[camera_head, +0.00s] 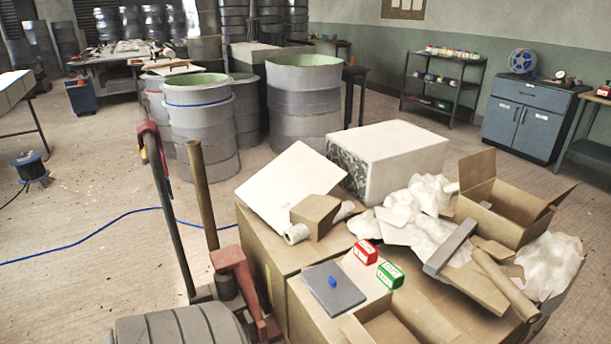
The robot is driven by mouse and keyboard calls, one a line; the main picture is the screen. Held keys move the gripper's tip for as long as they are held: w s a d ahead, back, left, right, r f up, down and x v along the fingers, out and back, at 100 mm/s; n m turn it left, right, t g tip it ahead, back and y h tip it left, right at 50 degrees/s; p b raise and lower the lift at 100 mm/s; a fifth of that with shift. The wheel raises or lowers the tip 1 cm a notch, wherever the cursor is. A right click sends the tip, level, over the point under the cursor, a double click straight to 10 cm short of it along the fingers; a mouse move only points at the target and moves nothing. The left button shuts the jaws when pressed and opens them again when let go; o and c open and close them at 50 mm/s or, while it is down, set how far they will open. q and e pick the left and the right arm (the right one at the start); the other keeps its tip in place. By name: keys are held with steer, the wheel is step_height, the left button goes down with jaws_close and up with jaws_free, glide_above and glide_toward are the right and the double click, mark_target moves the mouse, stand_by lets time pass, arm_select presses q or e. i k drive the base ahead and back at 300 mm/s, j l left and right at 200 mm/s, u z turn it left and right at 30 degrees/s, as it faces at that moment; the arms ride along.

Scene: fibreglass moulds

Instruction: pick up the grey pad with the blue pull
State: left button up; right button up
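The grey pad (346,296) is a thin, flat, dark grey square lying on a cardboard box near the front middle of the head view. Its blue pull (332,282) is a small blue knob standing on its top face. Neither of my grippers shows in this view, and nothing touches the pad from above.
A red box (366,252) and a green box (390,275) stand just right of the pad. An open carton (395,325) lies in front of it. A grey bar (449,247), cardboard tube (505,285) and crumpled white wrapping (547,264) crowd the right. A red-clamped stand (232,262) rises at left.

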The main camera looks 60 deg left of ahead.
mark_target(335, 291)
steer(key=u, duration=1.65)
steer(key=i+j+z, duration=0.2)
steer(key=i+j, duration=0.2)
steer(key=i+j+z, duration=0.25)
steer(key=j, duration=0.35)
steer(key=i, duration=0.1)
